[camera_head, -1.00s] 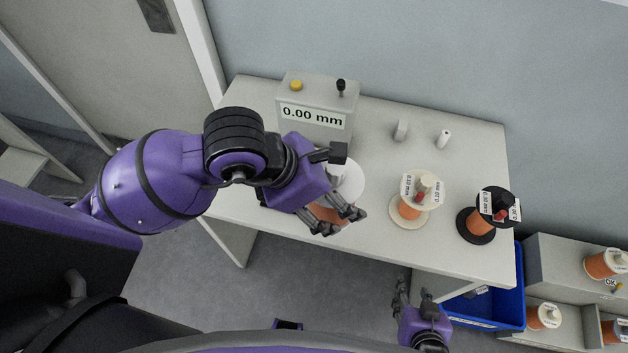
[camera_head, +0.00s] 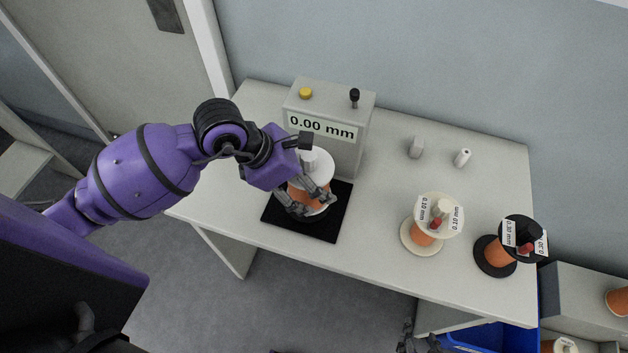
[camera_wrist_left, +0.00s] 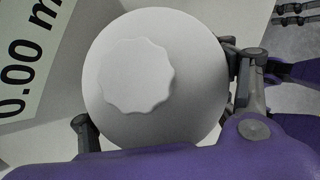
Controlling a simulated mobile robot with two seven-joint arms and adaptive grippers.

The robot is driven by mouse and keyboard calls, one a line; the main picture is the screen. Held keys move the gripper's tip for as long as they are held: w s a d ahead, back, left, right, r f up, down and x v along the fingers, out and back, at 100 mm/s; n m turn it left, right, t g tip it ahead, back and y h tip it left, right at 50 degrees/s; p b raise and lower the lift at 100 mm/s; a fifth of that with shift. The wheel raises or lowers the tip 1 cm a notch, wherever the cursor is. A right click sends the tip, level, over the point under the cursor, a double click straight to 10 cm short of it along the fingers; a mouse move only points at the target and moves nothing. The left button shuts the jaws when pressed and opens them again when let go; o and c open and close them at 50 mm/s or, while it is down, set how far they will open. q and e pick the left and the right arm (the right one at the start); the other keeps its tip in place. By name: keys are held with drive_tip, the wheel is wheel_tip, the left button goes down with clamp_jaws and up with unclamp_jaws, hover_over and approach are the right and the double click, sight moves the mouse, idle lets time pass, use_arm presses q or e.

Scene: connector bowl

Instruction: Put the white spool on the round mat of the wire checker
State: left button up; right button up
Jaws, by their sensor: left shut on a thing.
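The white spool (camera_head: 323,166), wound with orange wire, is upright over the black square base (camera_head: 330,227) of the wire checker (camera_head: 343,110). My left gripper (camera_head: 308,203) is shut on the spool, its fingers around the orange winding. The left wrist view shows the white top flange (camera_wrist_left: 205,65) and scalloped knob (camera_wrist_left: 135,75) close up, with a finger at each side. The round mat is hidden under the spool and gripper, and I cannot tell whether the spool touches it. My right gripper (camera_head: 419,342) is empty at the bottom edge, fingertips apart, mostly cut off.
The checker's display (camera_head: 322,127) reads 0.00 mm. A cream spool (camera_head: 440,208) and a black spool (camera_head: 520,232) stand on the table's right. The table between base and cream spool is clear.

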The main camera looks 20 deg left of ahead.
use_arm(q)
drive_tip(key=shift+w+a+f, duration=0.1)
drive_tip(key=shift+w+f, duration=0.1)
drive_tip(key=shift+w, duration=0.1)
drive_tip(key=shift+f, duration=1.55)
drive_tip(key=shift+f, duration=0.1)
drive_tip(key=o, duration=2.1)
drive_tip(key=shift+a+f, duration=0.1)
drive_tip(key=v, duration=1.2)
